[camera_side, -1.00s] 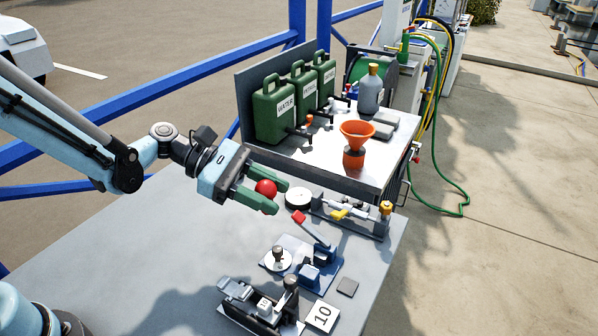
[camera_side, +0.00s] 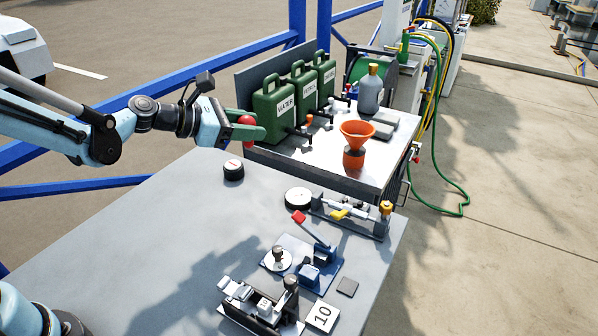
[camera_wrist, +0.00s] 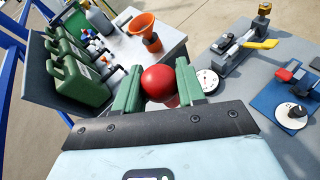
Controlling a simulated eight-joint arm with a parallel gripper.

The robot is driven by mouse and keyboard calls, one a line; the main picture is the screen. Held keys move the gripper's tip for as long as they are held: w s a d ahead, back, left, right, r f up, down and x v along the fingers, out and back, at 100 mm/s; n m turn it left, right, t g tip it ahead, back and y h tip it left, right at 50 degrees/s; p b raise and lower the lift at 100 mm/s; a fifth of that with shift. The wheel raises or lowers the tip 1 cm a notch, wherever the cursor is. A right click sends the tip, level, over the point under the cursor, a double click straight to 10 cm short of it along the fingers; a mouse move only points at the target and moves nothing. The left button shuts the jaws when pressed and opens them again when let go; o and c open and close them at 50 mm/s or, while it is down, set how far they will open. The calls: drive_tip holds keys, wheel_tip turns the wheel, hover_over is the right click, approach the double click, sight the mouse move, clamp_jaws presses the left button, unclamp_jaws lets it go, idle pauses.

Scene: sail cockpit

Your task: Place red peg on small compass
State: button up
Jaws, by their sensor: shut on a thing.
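The red peg (camera_side: 247,121) has a round ball head. My gripper (camera_side: 252,127) is shut on it with green fingers, high above the bench's back left edge. In the wrist view the red ball (camera_wrist: 159,82) sits between the two fingers (camera_wrist: 160,90); its lower part is mostly hidden. A small black round thing with a white face and a red mark, apparently the small compass (camera_side: 233,170), stands on the bench below the gripper, apart from the peg. I cannot make it out in the wrist view.
A white disc (camera_side: 298,198) lies beside a black fixture with a yellow lever (camera_side: 340,214). A blue plate with a red-tipped lever (camera_side: 302,260) and a black device (camera_side: 262,300) are nearer. Green canisters (camera_side: 272,112) and an orange funnel (camera_side: 356,134) stand behind. The bench's left part is clear.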

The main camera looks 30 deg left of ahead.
drive_tip(key=w+a+f, duration=0.1)
drive_tip(key=a+f, duration=0.1)
drive_tip(key=a, duration=0.1)
drive_tip(key=w+a+f, duration=0.2)
drive_tip(key=a, duration=0.1)
drive_tip(key=w+a+f, duration=0.1)
drive_tip(key=a+f, duration=0.1)
drive_tip(key=a, duration=0.2)
drive_tip(key=shift+w+f, duration=0.25)
drive_tip(key=shift+f, duration=2.05)
drive_tip(key=shift+f, duration=0.15)
drive_tip(key=o, duration=1)
drive_tip(key=shift+o, duration=0.2)
